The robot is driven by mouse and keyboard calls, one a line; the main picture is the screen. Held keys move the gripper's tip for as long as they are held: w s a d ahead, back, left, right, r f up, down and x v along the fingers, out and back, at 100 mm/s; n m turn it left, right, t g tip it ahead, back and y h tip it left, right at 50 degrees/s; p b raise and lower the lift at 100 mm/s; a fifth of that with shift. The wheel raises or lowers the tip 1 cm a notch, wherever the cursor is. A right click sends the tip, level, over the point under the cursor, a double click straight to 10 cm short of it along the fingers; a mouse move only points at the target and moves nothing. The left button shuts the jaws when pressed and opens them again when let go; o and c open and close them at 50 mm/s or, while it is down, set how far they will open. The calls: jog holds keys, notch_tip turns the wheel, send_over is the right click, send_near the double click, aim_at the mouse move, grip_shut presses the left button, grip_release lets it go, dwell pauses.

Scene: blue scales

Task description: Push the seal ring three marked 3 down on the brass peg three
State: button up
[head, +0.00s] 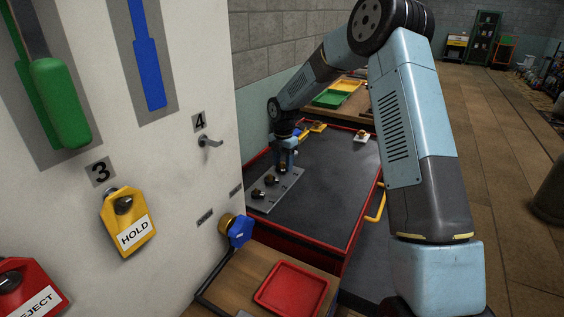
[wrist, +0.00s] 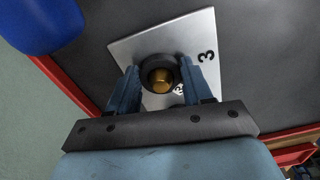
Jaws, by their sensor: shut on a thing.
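My gripper (wrist: 160,68) is shut on a dark seal ring three (wrist: 157,59), with one finger on each side of it in the wrist view. The brass peg three (wrist: 160,79) shows inside the ring's opening, so the ring is around or right above the peg; its height on the peg cannot be told. Under them is a grey metal plate (wrist: 135,47) with a large 3 on it. In the head view my gripper (head: 286,166) is low over the far end of the plate (head: 262,205), and the held ring is too small to make out.
Two dark pieces (head: 270,180) (head: 257,194) stand on the nearer part of the plate. The plate lies on a dark, red-edged bench top (head: 325,195) with free room to the right. A white panel wall (head: 180,215) stands close on the left.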

jog(key=shift+f, duration=0.15)
jog(key=o, duration=1.1)
